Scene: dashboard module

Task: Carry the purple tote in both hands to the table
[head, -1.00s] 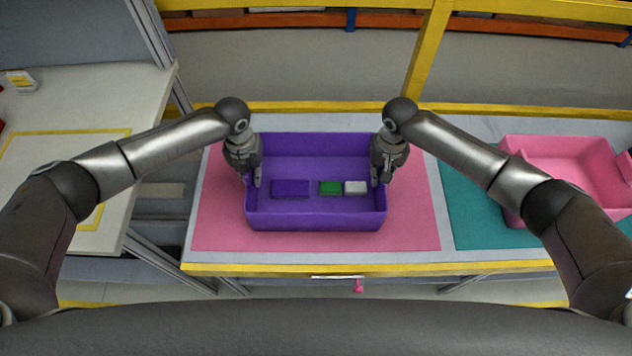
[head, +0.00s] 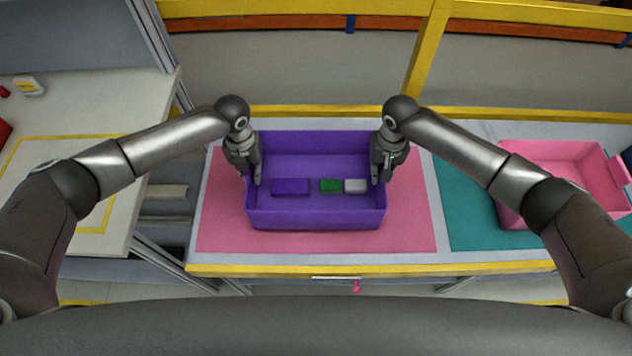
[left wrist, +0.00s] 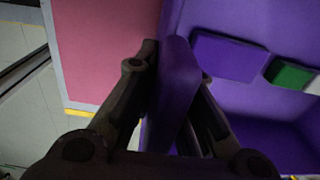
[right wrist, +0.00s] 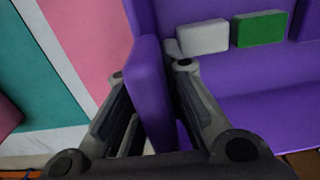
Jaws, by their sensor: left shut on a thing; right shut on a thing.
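The purple tote (head: 315,218) is upright over the pink mat (head: 415,225), in the middle of the head view. It holds a purple block (head: 290,187), a green block (head: 330,186) and a white block (head: 355,186). My left gripper (head: 250,180) is shut on its left wall, which also shows between the fingers in the left wrist view (left wrist: 174,85). My right gripper (head: 383,178) is shut on its right wall, seen in the right wrist view (right wrist: 149,85). The gap between tote and mat is hard to judge.
A pink bin (head: 560,165) stands on a teal mat (head: 465,215) at the right. A pale table (head: 120,110) with a yellow outlined area stands at the left. A yellow rail (head: 425,60) runs behind the bench.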

